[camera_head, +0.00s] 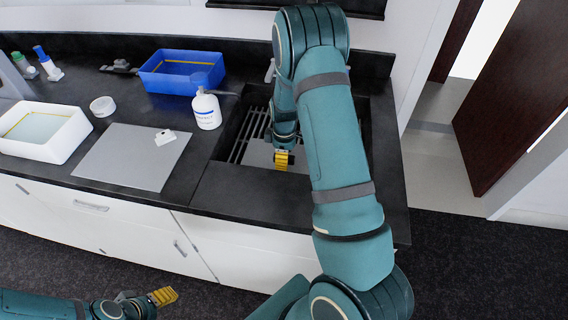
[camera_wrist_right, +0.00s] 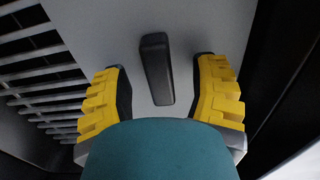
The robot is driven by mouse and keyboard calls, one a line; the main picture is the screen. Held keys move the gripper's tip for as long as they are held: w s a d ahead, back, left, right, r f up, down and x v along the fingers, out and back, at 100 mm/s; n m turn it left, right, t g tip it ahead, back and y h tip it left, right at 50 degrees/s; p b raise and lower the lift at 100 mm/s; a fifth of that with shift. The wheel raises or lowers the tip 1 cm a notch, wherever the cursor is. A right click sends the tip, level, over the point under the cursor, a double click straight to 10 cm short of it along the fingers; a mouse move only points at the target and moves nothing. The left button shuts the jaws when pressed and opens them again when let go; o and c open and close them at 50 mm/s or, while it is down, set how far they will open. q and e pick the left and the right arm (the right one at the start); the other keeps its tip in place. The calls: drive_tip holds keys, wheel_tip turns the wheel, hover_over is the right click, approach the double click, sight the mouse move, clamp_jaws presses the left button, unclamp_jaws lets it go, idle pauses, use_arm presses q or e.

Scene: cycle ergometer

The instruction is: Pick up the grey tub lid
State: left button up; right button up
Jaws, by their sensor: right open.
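The grey tub lid (camera_head: 258,153) lies in the sink-like recess of the black counter, partly hidden by my right arm. In the right wrist view the lid (camera_wrist_right: 205,28) is a flat grey plate with a dark bar handle (camera_wrist_right: 156,68). My right gripper (camera_head: 284,160) is over the lid. In the wrist view its yellow fingers (camera_wrist_right: 160,95) are open, one on each side of the handle, with a gap on both sides. My left gripper (camera_head: 160,297) is low at the front left, away from the counter; its jaw opening is unclear.
A slatted rack (camera_wrist_right: 38,75) is beside the lid. A white bottle (camera_head: 206,110) stands left of the recess, near a blue tub (camera_head: 180,72). A grey mat (camera_head: 120,165), small dish (camera_head: 103,106) and white tub (camera_head: 62,150) are further left. The recess edge (camera_head: 250,190) is close.

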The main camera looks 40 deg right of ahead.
drive_tip(key=shift+f, duration=0.6)
drive_tip(key=shift+r, duration=0.1)
drive_tip(key=shift+c, duration=0.4)
clamp_jaws()
